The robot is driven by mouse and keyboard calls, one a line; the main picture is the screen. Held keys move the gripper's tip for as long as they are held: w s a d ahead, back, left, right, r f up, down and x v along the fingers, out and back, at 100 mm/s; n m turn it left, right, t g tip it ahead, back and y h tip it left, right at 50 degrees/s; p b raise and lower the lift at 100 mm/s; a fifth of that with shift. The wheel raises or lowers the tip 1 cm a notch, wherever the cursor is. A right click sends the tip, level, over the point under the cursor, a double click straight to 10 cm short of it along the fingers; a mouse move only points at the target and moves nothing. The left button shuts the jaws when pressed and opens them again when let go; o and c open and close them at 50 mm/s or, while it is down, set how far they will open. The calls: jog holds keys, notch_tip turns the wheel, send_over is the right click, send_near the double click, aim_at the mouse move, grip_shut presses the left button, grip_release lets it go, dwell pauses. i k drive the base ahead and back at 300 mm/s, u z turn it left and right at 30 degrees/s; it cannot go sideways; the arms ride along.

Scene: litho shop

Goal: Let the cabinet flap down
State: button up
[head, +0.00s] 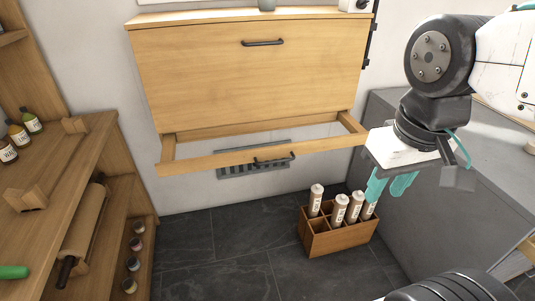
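The wooden wall cabinet has a broad upright front flap (245,75), which looks shut, with a black bar handle (262,42) near its top edge. My gripper (386,196), with teal fingers, hangs to the right of the drawer, lower than the flap and apart from both handles. It holds nothing that I can see. The gap between its fingers is not clear from this angle.
A wooden crate (342,243) with several capped cartridges stands on the dark tiled floor near my gripper. A grey counter (400,225) is at right. Wooden shelving (95,145) with bottles and a roller is at left.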

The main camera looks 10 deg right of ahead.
aim_at(192, 76)
jog(key=i, duration=0.95)
